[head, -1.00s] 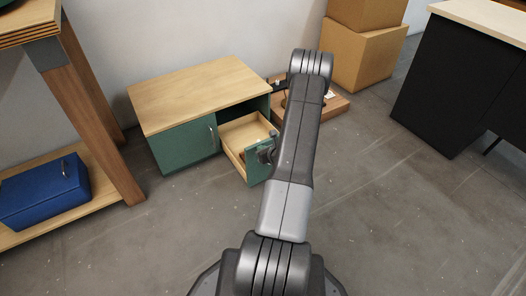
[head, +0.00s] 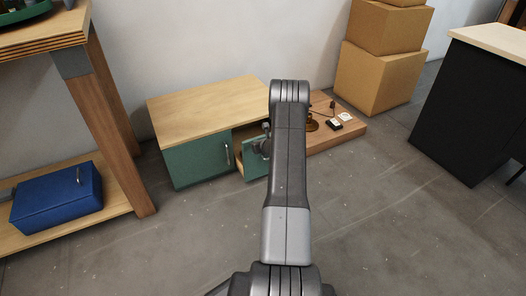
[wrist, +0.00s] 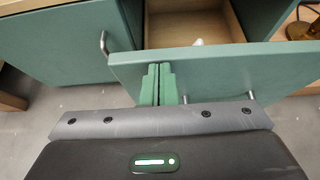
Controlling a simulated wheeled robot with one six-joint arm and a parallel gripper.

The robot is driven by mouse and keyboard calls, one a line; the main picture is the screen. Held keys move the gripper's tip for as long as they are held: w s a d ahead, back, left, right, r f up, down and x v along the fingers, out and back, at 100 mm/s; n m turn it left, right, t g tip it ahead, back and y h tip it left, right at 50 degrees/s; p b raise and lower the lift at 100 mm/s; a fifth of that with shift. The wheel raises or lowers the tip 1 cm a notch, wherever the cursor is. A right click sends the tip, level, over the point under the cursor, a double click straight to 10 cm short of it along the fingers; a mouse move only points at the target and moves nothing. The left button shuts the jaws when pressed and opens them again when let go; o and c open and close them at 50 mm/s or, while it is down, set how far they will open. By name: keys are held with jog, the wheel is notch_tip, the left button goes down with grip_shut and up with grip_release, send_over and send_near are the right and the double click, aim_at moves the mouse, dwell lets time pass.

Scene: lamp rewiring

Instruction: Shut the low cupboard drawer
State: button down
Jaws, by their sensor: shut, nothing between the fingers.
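The low cupboard (head: 195,110) has a wooden top and green fronts and stands against the wall. Its drawer is partly open; the green drawer front (head: 251,170) is partly hidden behind my arm. In the wrist view the drawer front (wrist: 220,68) spans the middle, with the wooden drawer inside (wrist: 188,25) showing behind it and a small whitish thing in it. My gripper (wrist: 159,84) is shut and empty, its fingertips at the outer face of the drawer front, seemingly against it. In the head view my gripper (head: 263,146) is mostly hidden by my arm.
Left of the drawer is a closed green door (wrist: 55,45) with a metal handle. A wooden board (head: 340,130) with a brass lamp part lies right of the cupboard. Cardboard boxes (head: 375,75), a black cabinet (head: 465,105) and a workbench with a blue box (head: 58,197) stand around. The floor in front is clear.

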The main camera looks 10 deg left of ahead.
jog(key=w+a+p, duration=0.1)
jog(key=w+a, duration=0.4)
jog(key=w, duration=0.2)
jog(key=shift+p, duration=0.4)
